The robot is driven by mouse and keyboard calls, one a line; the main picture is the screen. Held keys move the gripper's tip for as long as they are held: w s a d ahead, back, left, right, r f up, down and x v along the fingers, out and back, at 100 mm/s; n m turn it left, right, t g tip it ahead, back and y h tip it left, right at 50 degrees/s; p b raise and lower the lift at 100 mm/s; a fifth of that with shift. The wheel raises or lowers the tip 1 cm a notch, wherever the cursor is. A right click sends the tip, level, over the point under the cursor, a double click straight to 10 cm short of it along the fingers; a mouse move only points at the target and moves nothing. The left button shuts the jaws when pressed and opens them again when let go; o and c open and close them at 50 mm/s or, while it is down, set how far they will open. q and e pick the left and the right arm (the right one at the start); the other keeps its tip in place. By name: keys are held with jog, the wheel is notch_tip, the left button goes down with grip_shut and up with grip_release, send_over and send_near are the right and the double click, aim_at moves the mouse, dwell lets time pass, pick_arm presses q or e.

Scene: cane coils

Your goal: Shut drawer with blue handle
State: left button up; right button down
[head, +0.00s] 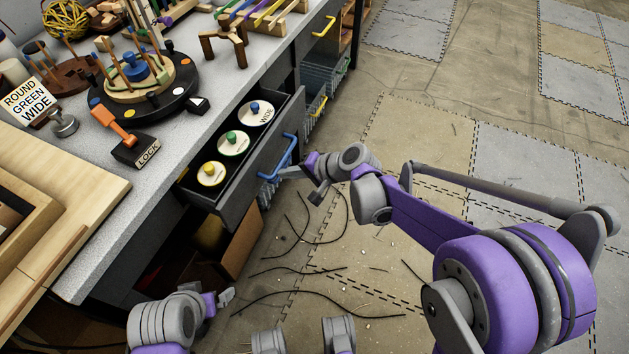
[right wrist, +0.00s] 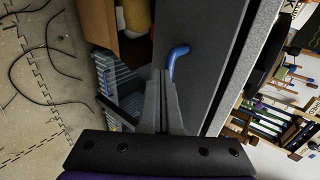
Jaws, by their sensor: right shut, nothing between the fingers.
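The dark drawer (head: 237,197) under the worktop is pulled out. Its blue handle (head: 276,159) is on the front face. Inside lie round pieces with yellow, green and blue knobs. My right gripper (head: 283,172) is shut and empty, with its tips close by the handle in the head view. In the right wrist view the blue handle (right wrist: 177,56) shows just beyond the shut fingers (right wrist: 163,75); I cannot tell whether they touch it. My left gripper (head: 227,296) is low at the bottom of the head view, away from the drawer; its jaw state is unclear.
The worktop (head: 190,131) holds a round peg stand (head: 145,86), a LOCK block (head: 137,149) and a small wooden stool (head: 223,45). Further drawers with yellow handles (head: 324,27) are beyond. Cane strands (head: 300,270) lie on the floor, which is otherwise open to the right.

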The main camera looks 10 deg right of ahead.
aim_at(234, 156)
jog(key=w+a, duration=0.2)
jog(key=a, duration=0.2)
jog(key=w+a, duration=0.3)
jog(key=a, duration=0.1)
jog(key=w+a, duration=0.3)
jog(key=a, duration=0.1)
jog(key=shift+w, duration=0.1)
pick_arm(q)
jog(key=shift+s, duration=0.1)
pick_arm(e)
jog(key=shift+a, duration=0.1)
pick_arm(q)
jog(key=shift+d, duration=0.1)
